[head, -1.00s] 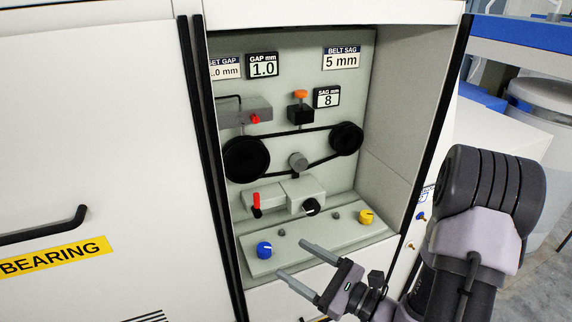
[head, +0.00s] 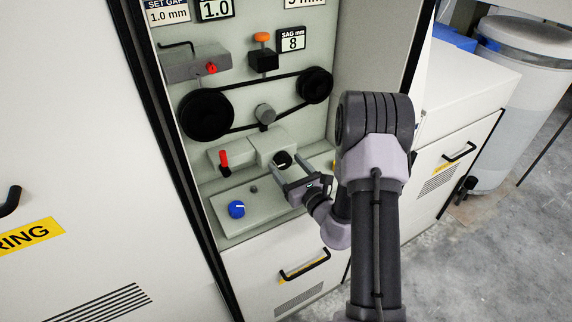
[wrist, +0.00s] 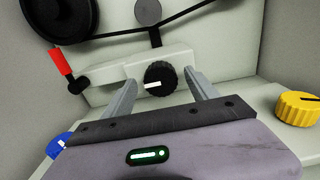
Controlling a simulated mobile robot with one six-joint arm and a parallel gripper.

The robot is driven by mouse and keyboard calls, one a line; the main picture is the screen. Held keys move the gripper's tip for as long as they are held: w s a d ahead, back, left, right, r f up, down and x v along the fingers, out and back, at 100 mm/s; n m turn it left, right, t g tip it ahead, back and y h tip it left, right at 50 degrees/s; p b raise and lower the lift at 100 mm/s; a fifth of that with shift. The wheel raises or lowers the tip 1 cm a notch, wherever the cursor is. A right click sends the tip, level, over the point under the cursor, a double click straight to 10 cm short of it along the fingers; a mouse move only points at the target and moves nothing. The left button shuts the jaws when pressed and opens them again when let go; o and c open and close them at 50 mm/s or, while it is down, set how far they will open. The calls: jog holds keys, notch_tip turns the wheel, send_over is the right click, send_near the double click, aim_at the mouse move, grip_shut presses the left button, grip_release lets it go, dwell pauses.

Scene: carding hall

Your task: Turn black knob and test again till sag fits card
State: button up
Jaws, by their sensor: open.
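The black knob (head: 282,159) with a white pointer mark sits on a grey block in the open bay. In the wrist view the knob (wrist: 160,77) shows between and beyond the fingertips, its mark nearly level. My gripper (head: 290,166) is open and empty, its fingers aimed at the knob; whether they touch it I cannot tell. The sag display (head: 291,40) reads 8. The belt sag card (head: 304,3) is cut off at the top; only "5 mm" partly shows. The belt (head: 262,87) runs around two black pulleys (head: 207,114). An orange-topped plunger (head: 262,50) stands above the belt.
A red lever (head: 224,160) stands left of the knob. A blue knob (head: 236,209) is on the ledge below, and a yellow knob (wrist: 297,108) is at the right in the wrist view. A gap display (head: 215,9) reads 1.0. The bay's side walls bound the space.

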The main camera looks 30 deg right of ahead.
jog(key=shift+w, duration=0.55)
jog(key=c, duration=1.4)
jog(key=shift+o, duration=0.2)
jog(key=shift+m, duration=0.3)
